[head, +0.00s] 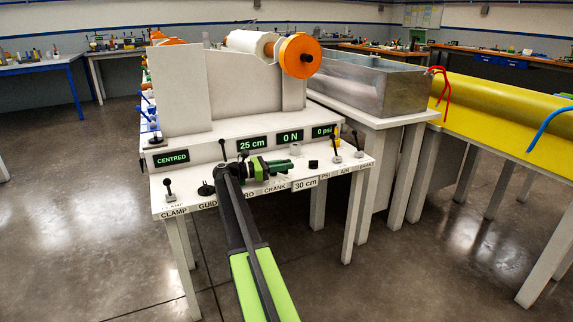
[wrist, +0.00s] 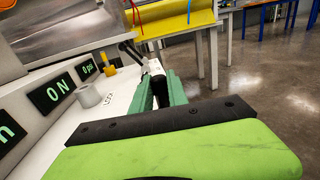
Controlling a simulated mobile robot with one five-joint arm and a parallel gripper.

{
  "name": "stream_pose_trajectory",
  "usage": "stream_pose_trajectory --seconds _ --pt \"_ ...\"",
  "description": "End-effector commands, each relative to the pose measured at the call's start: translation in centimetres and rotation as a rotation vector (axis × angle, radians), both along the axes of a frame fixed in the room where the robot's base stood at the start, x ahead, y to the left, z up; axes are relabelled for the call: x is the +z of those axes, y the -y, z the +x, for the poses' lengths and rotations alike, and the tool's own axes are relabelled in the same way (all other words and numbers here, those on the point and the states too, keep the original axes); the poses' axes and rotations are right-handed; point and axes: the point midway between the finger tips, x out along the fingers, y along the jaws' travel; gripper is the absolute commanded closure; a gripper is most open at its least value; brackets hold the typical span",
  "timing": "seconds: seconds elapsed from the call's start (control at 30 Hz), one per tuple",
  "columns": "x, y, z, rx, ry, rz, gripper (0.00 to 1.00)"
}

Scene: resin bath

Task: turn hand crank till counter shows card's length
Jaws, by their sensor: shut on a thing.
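The counter display (head: 252,144) reads 25 cm in green digits. The white card (head: 304,184) on the panel's front edge reads 30 cm. My gripper (head: 284,165) reaches over the panel by the CRANK label (head: 274,188). In the wrist view its green jaws (wrist: 158,82) are shut around a dark upright piece, which I take to be the hand crank's grip (wrist: 160,88). The jaws hide most of the crank in the head view, so its exact angle is unclear.
Other displays read CENTRED (head: 171,159), 0 N (head: 290,136) and 0 psi (head: 323,131). Levers (head: 337,152) stand right of my gripper, and a clamp lever (head: 168,188) at left. A white roll (head: 250,43) and metal bath (head: 375,82) stand behind.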

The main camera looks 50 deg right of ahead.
Motion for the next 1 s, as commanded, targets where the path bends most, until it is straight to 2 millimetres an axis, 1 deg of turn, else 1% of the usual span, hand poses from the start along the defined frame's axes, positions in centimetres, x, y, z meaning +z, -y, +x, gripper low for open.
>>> stream_pose_trajectory --seconds 0.2,0.4,0.97,1.0 --pt "0.0 -0.4 -0.3 -0.136 0.001 0.001 1.00" --pt "-0.1 -0.9 -0.5 -0.207 0.001 0.001 1.00" --pt "-0.1 -1.1 -0.8 -0.241 0.001 0.003 1.00" --pt "-0.1 -1.1 -0.8 -0.241 0.001 0.003 0.79"
